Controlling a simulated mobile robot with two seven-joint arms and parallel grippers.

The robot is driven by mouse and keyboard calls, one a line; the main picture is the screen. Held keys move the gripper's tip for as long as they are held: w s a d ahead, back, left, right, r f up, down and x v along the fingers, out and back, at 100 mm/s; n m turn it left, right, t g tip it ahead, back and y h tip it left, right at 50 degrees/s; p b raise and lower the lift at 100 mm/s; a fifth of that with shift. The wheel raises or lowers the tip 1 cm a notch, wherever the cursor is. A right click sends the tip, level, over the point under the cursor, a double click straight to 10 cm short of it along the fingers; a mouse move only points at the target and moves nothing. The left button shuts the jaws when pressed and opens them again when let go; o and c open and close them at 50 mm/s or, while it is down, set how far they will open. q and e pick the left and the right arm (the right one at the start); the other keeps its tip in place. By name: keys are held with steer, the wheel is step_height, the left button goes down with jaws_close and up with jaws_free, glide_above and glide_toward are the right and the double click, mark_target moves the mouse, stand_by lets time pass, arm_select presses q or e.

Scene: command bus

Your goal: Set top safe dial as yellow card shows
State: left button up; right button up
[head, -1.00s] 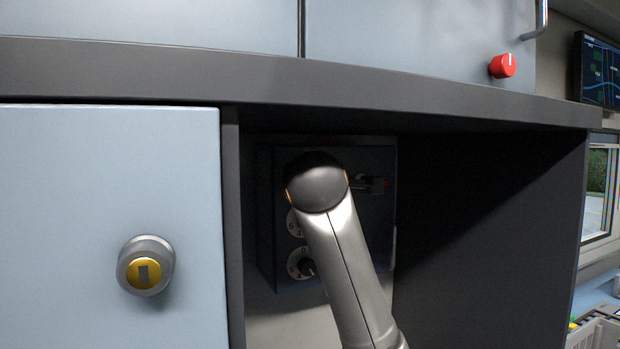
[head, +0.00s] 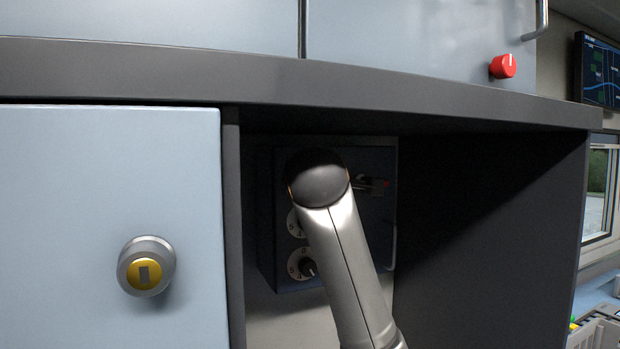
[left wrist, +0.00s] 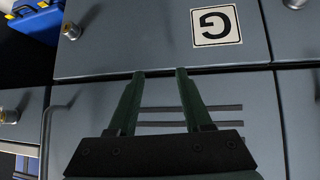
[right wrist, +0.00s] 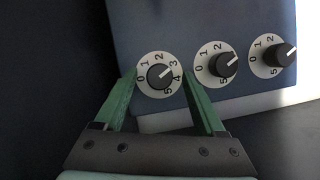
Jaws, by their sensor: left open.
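The dark blue safe (head: 265,215) sits in the niche in the head view, partly behind my right arm. Three white-plated dials show in a row in the right wrist view. The leftmost, the top dial (right wrist: 159,76), has its white pointer line near 3. The middle dial (right wrist: 216,65) and the far dial (right wrist: 272,55) are to its right. My right gripper (right wrist: 157,74) is open, one fingertip on each side of the top dial, with gaps beside its black knob. My left gripper (left wrist: 160,75) is open and empty before grey cabinet fronts. No yellow card is in view.
The niche has a dark shelf edge (head: 440,95) above and a dark side wall (head: 500,220) at right. A light blue door (head: 80,200) with a yellow lock (head: 145,273) stands left. A "G" label (left wrist: 216,26) and blue case (left wrist: 37,20) show by my left gripper.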

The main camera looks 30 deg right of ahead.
steer(key=b+v, duration=0.3)
steer(key=v, duration=0.9)
steer(key=shift+s+b, duration=0.25)
steer(key=shift+b, duration=0.15)
steer(key=shift+a, duration=0.1)
